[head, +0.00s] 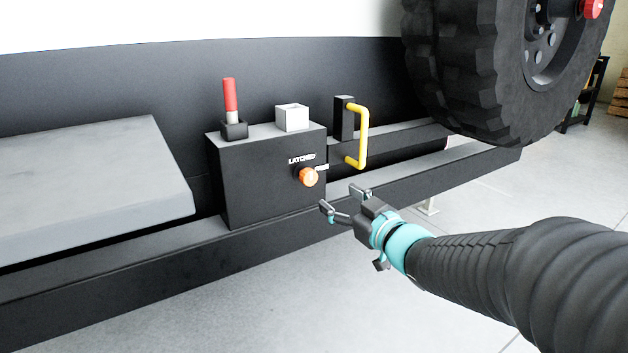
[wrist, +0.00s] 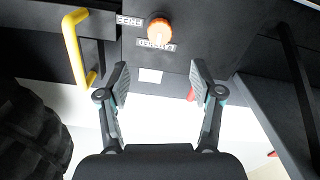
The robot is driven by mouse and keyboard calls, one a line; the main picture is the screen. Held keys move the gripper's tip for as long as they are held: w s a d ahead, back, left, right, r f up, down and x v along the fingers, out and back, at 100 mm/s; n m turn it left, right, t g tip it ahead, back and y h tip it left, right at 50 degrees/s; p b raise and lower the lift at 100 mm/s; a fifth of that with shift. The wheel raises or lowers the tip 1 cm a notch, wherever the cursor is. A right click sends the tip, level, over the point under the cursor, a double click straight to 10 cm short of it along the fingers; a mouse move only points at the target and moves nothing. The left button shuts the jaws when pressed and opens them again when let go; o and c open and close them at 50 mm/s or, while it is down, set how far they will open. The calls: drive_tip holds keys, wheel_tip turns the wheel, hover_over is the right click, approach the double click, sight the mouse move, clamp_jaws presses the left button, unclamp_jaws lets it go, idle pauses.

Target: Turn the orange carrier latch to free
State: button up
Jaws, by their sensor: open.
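The orange carrier latch (head: 308,177) is a round knob on the front face of a dark box (head: 255,190). A LATCHED label sits just above it in the head view, and a second small label is to its right. In the wrist view the orange latch (wrist: 160,29) appears at top centre, the picture being upside down, with LATCHED below it and FREE to its left. I cannot tell which label the knob points at. My gripper (head: 343,200) is open and empty, in front of the latch and apart from it. Its two fingers (wrist: 159,76) spread either side of the latch's line.
A yellow handle (head: 362,135) stands right of the box, near the latch. A red-topped lever (head: 230,95) and a white block (head: 292,117) are on the box. A frame rail (head: 270,238) runs below. A spare tyre (head: 480,70) hangs upper right. Floor in front is clear.

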sight(312, 179)
drive_tip(key=b+x, duration=0.1)
drive_tip(key=x, duration=1.1)
drive_tip(key=shift+w+a, duration=0.2)
drive_tip(key=shift+w, duration=0.1)
drive_tip(key=shift+c, duration=0.3)
drive_tip(key=c, duration=1.1)
